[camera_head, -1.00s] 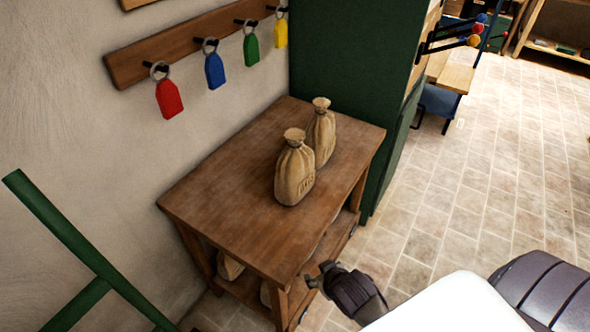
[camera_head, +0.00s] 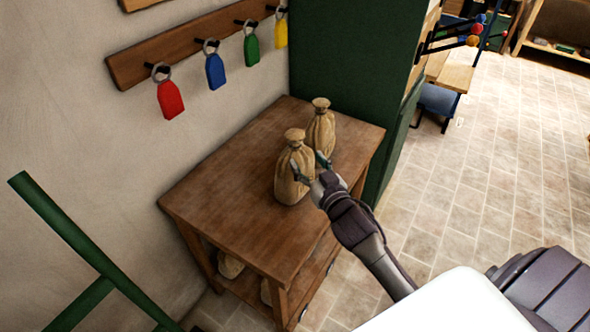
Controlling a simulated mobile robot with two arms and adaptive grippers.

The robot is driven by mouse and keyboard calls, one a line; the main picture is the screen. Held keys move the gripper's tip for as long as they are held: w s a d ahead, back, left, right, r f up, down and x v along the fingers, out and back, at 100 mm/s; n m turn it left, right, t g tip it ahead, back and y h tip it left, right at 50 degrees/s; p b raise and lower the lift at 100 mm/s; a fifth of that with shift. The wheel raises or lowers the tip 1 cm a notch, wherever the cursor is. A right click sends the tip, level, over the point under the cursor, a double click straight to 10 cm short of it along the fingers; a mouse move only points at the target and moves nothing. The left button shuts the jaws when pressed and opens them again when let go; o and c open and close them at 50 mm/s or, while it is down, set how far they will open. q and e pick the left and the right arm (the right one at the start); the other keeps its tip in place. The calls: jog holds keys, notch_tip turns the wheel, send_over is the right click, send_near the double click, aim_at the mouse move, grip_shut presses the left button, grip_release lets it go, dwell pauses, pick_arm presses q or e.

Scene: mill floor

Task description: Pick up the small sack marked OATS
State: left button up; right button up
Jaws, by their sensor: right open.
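Two small tan sacks with tied necks stand upright on a wooden table (camera_head: 225,205). The near sack (camera_head: 289,184) has dark lettering on its front; it looked like OATS earlier, but my gripper now covers it. The far sack (camera_head: 321,130) stands just behind and to the right; its marking cannot be read. My right gripper (camera_head: 309,163) is open, with its fingertips in front of the near sack's upper body, one finger at its left and one by its right side. I cannot tell whether they touch it. My left gripper is out of view.
More sacks (camera_head: 230,265) lie on the table's lower shelf. A green cabinet (camera_head: 350,70) stands right behind the table. A rack with coloured tags (camera_head: 212,70) hangs on the wall. A green frame (camera_head: 65,228) is at lower left. The table's left part is clear.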

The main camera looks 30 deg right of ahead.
aim_at(298, 145)
jog(key=w, duration=0.4)
jog(key=shift+w+d+f, duration=0.1)
jog(key=shift+w+d, duration=0.05)
jog(key=w, duration=0.2)
jog(key=w+p, duration=0.1)
jog(key=w, duration=0.1)
jog(key=shift+w+d+f, duration=0.1)
jog(key=shift+d, duration=0.3)
jog(key=shift+w+f, duration=0.1)
jog(key=shift+w, duration=0.4)
jog(key=shift+s, duration=0.1)
grip_shut()
jog(key=shift+r, duration=0.25)
